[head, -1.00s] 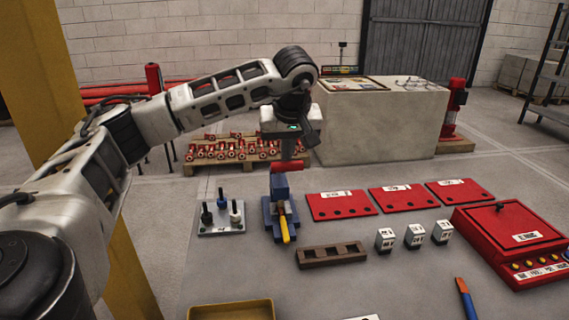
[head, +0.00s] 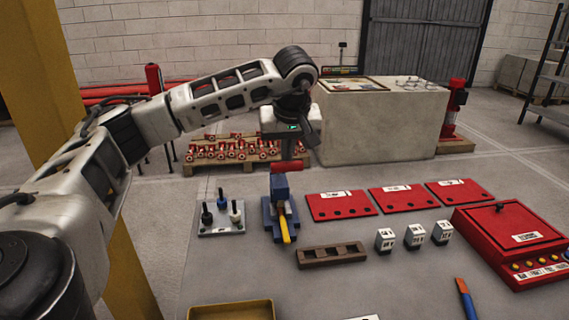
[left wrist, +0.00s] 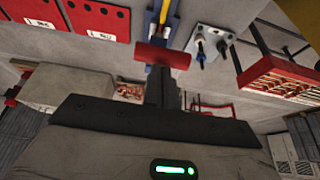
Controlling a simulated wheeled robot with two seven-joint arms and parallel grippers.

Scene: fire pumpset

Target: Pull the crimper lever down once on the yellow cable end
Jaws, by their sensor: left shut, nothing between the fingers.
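The blue crimper (head: 269,222) stands on the grey table, left of the middle in the head view. Its lever has a red crossbar handle (head: 287,167) at the top, which is raised. The yellow cable end (head: 285,230) sits at the crimper's front and points toward me. My left gripper (head: 288,154) is shut and empty, pointing down just above and at the red handle. In the left wrist view the red handle (left wrist: 160,57) lies right at the tips of the dark fingers; I cannot tell whether they touch. My right gripper is out of view.
A grey plate with several pegs (head: 221,229) is left of the crimper. Red panels (head: 341,205), a brown slotted block (head: 332,255), small white blocks (head: 414,236) and a red box (head: 510,243) are to its right. A yellow tray (head: 231,310) is in front.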

